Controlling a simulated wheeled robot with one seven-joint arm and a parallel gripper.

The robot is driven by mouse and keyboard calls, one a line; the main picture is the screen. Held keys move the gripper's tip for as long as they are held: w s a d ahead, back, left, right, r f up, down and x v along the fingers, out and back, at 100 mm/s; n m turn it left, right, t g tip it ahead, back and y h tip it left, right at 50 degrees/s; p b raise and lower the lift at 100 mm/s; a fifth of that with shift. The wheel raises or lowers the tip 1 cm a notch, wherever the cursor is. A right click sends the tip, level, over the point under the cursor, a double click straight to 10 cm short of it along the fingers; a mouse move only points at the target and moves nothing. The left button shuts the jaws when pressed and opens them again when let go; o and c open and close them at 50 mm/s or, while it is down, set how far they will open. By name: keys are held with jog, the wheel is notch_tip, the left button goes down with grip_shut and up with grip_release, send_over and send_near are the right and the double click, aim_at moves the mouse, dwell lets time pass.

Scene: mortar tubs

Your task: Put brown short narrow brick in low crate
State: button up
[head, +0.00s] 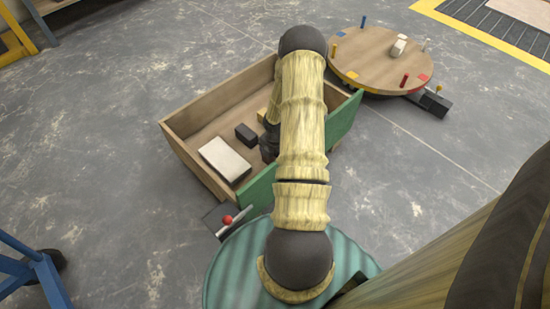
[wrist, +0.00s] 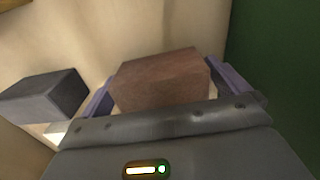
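The low crate (head: 195,112) is a wooden box with a green side, standing on the floor in the head view. Its green wall also shows at the right of the wrist view (wrist: 285,60). The brown brick (wrist: 160,82) sits between the purple fingers of my gripper (wrist: 172,92), with a finger against each side. My arm hides the brick and most of the gripper in the head view; a dark part of the gripper (head: 268,146) shows over the crate's inside. I cannot tell whether the brick touches the crate's floor.
A dark grey brick (head: 245,133) lies in the crate; it shows left of my gripper in the wrist view (wrist: 42,97). A large whitish block (head: 225,158) and a partly hidden tan piece (head: 262,114) are also there. A round table (head: 378,62) with pegs stands behind right.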

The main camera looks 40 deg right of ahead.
jog(key=shift+s, duration=0.1)
notch_tip(320, 180, up, 17)
jog(key=p, duration=1.1)
jog(key=shift+r, duration=0.2)
jog(key=s+a+r+m+t+p, duration=0.1)
jog(key=s+a+r+m+p, duration=0.15)
jog(key=a+r+m, duration=0.6)
jog(key=s+a+r+m+t+p, duration=0.15)
jog(key=a+r+m+p, duration=0.25)
jog(key=a+r, duration=0.8)
jog(key=s+a+r+m+p, duration=0.3)
jog(key=a+r+m, duration=0.3)
jog(key=r, duration=0.8)
notch_tip(320, 180, up, 38)
jog(key=m+p, duration=0.1)
jog(key=p, duration=3.6)
jog(key=shift+d+p, duration=0.35)
jog(key=shift+d, duration=0.1)
jog(key=shift+w, duration=0.1)
